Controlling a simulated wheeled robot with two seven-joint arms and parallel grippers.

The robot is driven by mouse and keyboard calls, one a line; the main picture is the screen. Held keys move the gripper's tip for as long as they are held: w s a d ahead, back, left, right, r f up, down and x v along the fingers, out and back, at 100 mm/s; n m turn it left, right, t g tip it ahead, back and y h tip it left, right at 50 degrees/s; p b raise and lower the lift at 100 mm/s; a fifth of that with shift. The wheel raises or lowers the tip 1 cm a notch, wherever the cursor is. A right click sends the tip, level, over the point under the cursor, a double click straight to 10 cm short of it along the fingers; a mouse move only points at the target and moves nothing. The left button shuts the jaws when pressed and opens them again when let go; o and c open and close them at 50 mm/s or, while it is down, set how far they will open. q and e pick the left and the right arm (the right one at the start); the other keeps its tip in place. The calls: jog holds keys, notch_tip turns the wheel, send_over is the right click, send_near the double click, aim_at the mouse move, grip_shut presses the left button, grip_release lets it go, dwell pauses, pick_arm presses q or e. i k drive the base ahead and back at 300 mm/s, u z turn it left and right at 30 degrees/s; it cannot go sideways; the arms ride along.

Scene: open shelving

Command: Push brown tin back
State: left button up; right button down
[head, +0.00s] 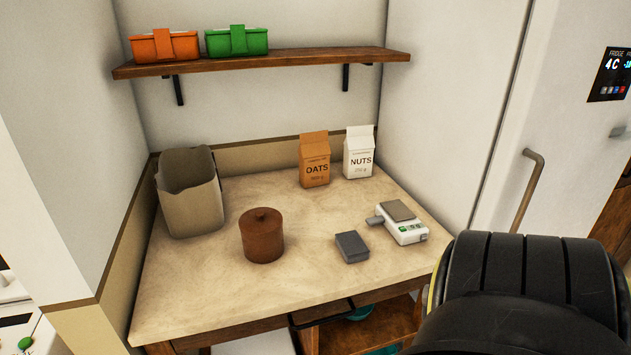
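The brown tin (262,238) is a round, reddish-brown pot with a knobbed lid. It stands upright on the beige counter (215,285), left of the middle and toward the front. The counter behind it is bare up to the back wall. Neither gripper shows in the head view. A large black rounded part at the lower right looks like part of my own arm, and it covers the counter's right front corner area. Nothing touches the tin.
A beige bag (190,205) stands left of the tin. An oats carton (315,160) and a nuts carton (359,152) stand at the back. A dark grey block (352,247) and a white scale-like device (403,224) lie to the right. A wooden shelf (300,62) holds orange (164,46) and green (237,41) bins.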

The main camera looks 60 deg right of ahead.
aim_at(266, 250)
jog(key=z, duration=0.85)
jog(key=i, duration=0.45)
